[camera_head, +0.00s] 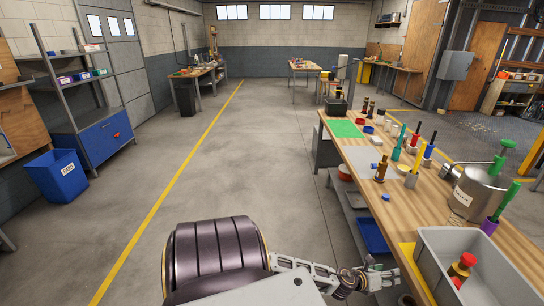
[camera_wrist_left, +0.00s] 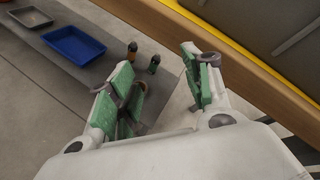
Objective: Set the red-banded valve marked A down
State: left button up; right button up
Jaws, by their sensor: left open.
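My left gripper (camera_head: 385,277) is at the bench's near left edge, left of the bin. In the left wrist view, its green-padded fingers (camera_wrist_left: 160,72) are apart with nothing held between them. My right gripper is not in view.
The grey bin (camera_head: 425,274) stands on the wooden bench (camera_head: 425,208). A metal canister (camera_head: 476,192) and several coloured-handled tools stand behind it. A blue tray (camera_wrist_left: 74,45) and small dark bottles (camera_wrist_left: 153,64) are below the bench edge. Open floor lies left.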

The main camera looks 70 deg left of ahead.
pick_arm(q)
jog(key=s+a+f+n+g+y, duration=0.1)
jog(key=s+f+n+g, duration=0.1)
jog(key=s+f+n, duration=0.6)
jog(key=s+a+f+n+g, duration=0.1)
jog(key=s+a+f+g, duration=0.3)
jog(key=f, duration=0.8)
jog(key=s+d+f+n+g+y, duration=0.1)
jog(key=s+f+n, duration=0.4)
jog(key=s+f, duration=0.3)
jog(key=s+d+f+n+g, duration=0.2)
jog(key=s+d+f+n, duration=0.2)
jog(key=s, duration=0.6)
jog(key=s+d+f+n+g+h, duration=0.1)
jog(key=s+d+f+n+g, duration=0.1)
jog(key=s+d+f+n, duration=0.2)
jog(key=s+d+f+n+g, duration=0.1)
jog(key=s+d+f+n, duration=0.3)
jog(key=s+f, duration=0.5)
jog(key=s, duration=0.7)
jog(key=shift+s+g+h, duration=0.15)
jog(key=shift+g+h, duration=0.25)
